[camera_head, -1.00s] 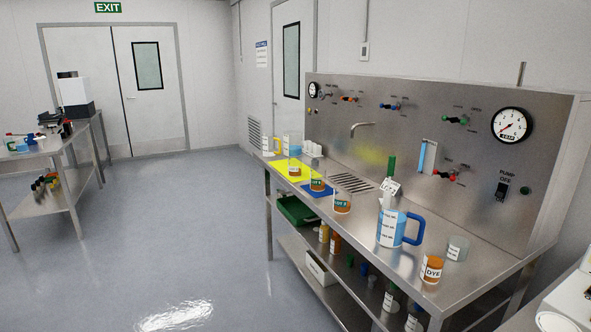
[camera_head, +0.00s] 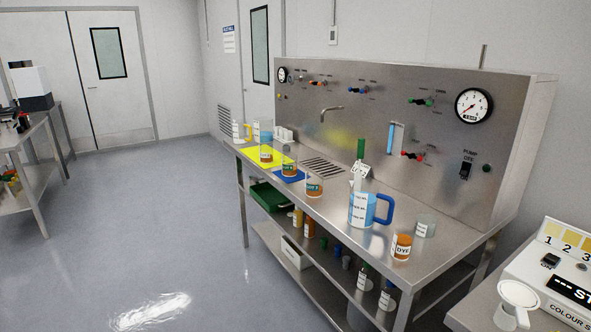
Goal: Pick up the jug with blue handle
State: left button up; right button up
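The jug with the blue handle (camera_head: 361,210) stands upright on the steel bench (camera_head: 430,262), toward its near right part. It is clear with blue contents and white labels, and its blue handle (camera_head: 385,209) points right. Neither of my grippers shows in the head view.
An orange DYE jar (camera_head: 401,246) and a clear beaker (camera_head: 426,226) stand right of the jug. Jars (camera_head: 314,187) stand to its left. A panel with gauges (camera_head: 474,106) rises behind. A side table with an instrument (camera_head: 560,285) is at lower right. The floor (camera_head: 140,230) at left is clear.

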aim_at(364, 195)
jog(key=u, duration=0.5)
jog(key=k, duration=0.65)
jog(key=u, duration=0.75)
jog(key=i, duration=2.55)
jog(key=z, duration=1.45)
jog(key=i, duration=0.85)
jog(key=z, duration=1.05)
jog(key=i, duration=0.2)
jog(key=z, duration=0.1)
